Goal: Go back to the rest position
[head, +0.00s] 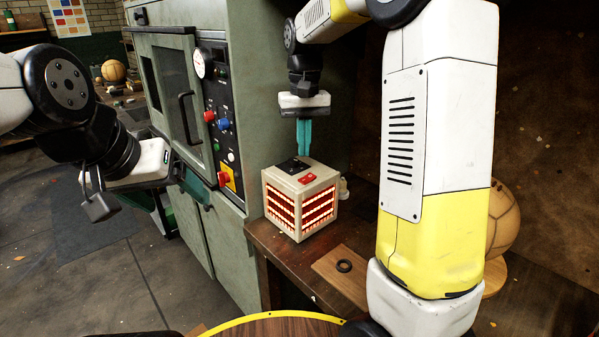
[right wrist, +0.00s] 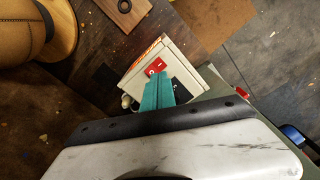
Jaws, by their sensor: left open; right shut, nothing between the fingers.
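My left gripper (head: 198,186) is at the left of the head view, in front of the green cabinet's door. Its teal fingers are open and partly blend with the cabinet behind them. My right gripper (head: 304,155) points down with its teal fingers shut and empty. The fingertips are at the top of a cream box heater (head: 300,205) with glowing orange grilles; I cannot tell whether they touch it. In the right wrist view, the shut fingers (right wrist: 157,90) lie in front of the heater (right wrist: 150,65), near its red switch (right wrist: 156,66).
The green cabinet (head: 205,235) with knobs and a gauge stands left of the heater. A leather ball (head: 503,218) sits behind my right arm. Another ball (head: 114,70) is far back left.

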